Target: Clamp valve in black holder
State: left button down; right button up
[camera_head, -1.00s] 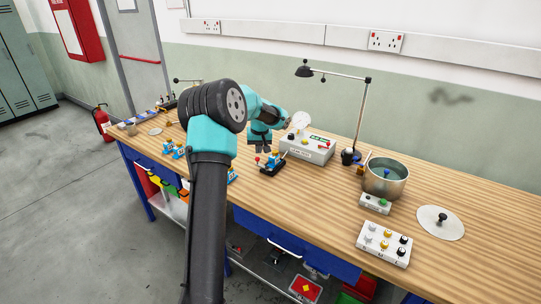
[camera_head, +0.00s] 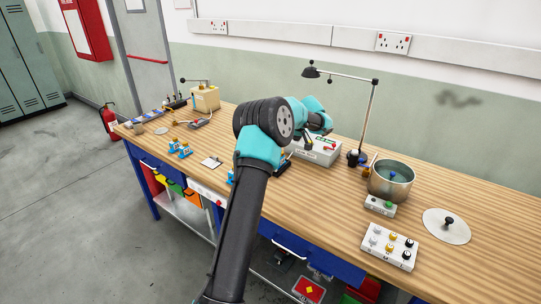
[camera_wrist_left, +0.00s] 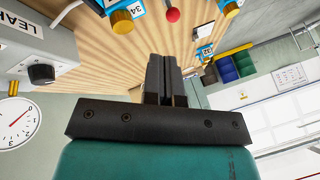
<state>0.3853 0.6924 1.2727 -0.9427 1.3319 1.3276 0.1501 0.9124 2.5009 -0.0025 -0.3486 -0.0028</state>
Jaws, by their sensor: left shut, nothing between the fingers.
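My left gripper (camera_wrist_left: 165,80) is shut and empty in the left wrist view, its two dark fingers together. In the head view it (camera_head: 308,143) hangs in front of the leak-test box and is partly hidden by my arm. A blue valve (camera_wrist_left: 122,20) with brass fittings and a "34" label shows at the top of the wrist view, apart from the fingers, with a red ball knob (camera_wrist_left: 172,15) beside it. The black holder (camera_head: 283,168) is mostly hidden behind my forearm in the head view. I cannot tell how the valve sits in it. My right gripper is not in view.
The leak-test box (camera_head: 318,153) stands behind the gripper; its black knob (camera_wrist_left: 41,74) and gauge (camera_wrist_left: 14,125) show at the wrist view's left. More blue valves (camera_head: 180,148) stand left. A lamp (camera_head: 368,120), a metal pot (camera_head: 390,182) and a button box (camera_head: 389,246) stand right.

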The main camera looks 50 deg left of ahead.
pick_arm(q)
jog(key=shift+f, duration=0.1)
jog(key=x, duration=0.9)
jog(key=shift+s+a+f, duration=0.15)
jog(key=shift+a+f, duration=0.05)
jog(key=shift+f, duration=0.15)
jog(key=shift+s, duration=0.1)
